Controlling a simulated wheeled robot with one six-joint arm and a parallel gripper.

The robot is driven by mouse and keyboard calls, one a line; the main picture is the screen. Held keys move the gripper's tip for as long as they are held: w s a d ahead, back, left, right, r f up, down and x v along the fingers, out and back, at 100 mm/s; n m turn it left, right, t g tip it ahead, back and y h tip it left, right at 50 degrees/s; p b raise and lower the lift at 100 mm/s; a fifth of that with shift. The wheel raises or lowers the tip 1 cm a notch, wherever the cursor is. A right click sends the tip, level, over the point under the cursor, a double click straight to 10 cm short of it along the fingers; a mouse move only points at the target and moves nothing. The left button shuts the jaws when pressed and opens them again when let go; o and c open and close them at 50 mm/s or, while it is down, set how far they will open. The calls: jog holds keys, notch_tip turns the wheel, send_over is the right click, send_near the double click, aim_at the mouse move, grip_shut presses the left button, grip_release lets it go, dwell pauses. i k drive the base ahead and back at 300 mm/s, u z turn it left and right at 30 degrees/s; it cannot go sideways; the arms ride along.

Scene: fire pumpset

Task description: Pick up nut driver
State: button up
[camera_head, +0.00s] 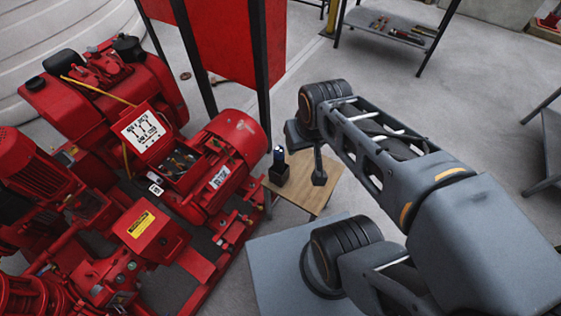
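A small wooden-topped stool (308,187) stands in the middle of the view, beside the red pumpset. On its left part is a small black holder (279,176). An upright dark blue object (279,155) with a light spot near its top stands in the holder; it may be the nut driver, but it is too small to be sure. My gripper (319,178) hangs from the wrist over the stool, a short way right of the holder and apart from it. Its fingers are too small and dark to show whether they are open.
The red pumpset (150,190), with an open box of wires (180,162), fills the left. A red panel on dark posts (225,45) rises behind the stool. A shelf with several tools (390,28) stands at the back right.

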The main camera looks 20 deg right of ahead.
aim_at(279, 159)
jog(key=z, duration=0.1)
jog(key=k, duration=1)
jog(key=u, duration=0.95)
jog(key=i, duration=0.7)
jog(key=u, duration=0.05)
